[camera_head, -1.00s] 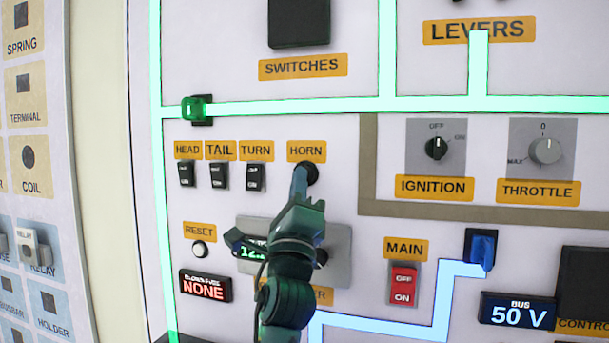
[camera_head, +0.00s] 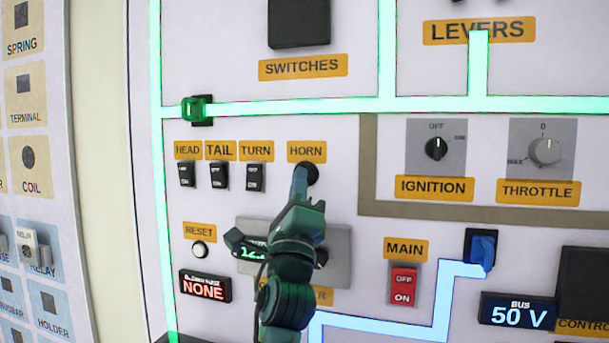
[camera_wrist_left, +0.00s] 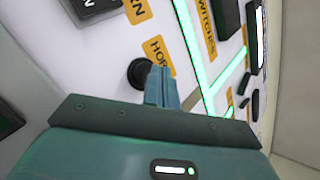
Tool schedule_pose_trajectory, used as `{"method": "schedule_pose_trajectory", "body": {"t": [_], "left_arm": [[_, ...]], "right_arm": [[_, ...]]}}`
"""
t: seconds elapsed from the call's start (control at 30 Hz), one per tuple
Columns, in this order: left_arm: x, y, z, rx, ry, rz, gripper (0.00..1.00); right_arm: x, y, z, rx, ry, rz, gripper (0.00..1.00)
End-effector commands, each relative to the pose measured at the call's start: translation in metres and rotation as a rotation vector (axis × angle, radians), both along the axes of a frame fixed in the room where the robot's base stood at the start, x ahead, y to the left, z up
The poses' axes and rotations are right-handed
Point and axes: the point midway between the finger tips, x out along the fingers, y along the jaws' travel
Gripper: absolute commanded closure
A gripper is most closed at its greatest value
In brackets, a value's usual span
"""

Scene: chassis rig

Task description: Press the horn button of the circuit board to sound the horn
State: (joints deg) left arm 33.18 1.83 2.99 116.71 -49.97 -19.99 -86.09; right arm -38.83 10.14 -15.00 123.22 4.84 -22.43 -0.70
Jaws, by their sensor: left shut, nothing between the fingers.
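The horn button (camera_head: 311,174) is a round black button under the orange HORN label (camera_head: 306,151) on the white circuit board (camera_head: 340,215). My left gripper (camera_head: 301,172) is shut and empty, its fingertips overlapping the button's left side in the head view. In the left wrist view the black horn button (camera_wrist_left: 141,73) shows beside the closed fingers (camera_wrist_left: 158,84), partly hidden by them. I cannot tell whether the tips touch it or whether it is pushed in. My right gripper is not in view.
HEAD, TAIL and TURN switches (camera_head: 218,175) sit left of the horn button. The ignition knob (camera_head: 436,148) and throttle knob (camera_head: 545,151) are to the right. A red MAIN switch (camera_head: 404,286) and a display reading NONE (camera_head: 205,287) are lower. My left arm hides part of a grey panel (camera_head: 340,255).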

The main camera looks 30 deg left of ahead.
Motion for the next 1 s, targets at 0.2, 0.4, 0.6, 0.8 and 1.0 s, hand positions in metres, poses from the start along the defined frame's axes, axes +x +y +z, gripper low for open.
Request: {"method": "schedule_pose_trajectory", "body": {"t": [0.2,0.4,0.6,0.8,1.0], "left_arm": [[0.0000,0.0000,0.0000,0.000,0.000,0.000,1.00],[0.0000,0.0000,0.0000,0.000,0.000,0.000,1.00],[0.0017,0.0005,-0.0002,0.000,0.000,0.000,1.00],[0.0079,0.0020,0.0000,0.001,0.000,0.000,1.00],[0.0082,0.0021,0.0003,0.001,-0.001,0.000,1.00]], "right_arm": [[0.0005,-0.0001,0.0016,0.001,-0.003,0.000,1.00],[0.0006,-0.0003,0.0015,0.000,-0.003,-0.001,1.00],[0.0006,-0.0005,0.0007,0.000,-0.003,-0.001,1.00],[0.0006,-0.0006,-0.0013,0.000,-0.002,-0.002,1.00],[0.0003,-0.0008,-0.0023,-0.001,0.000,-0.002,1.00]]}}
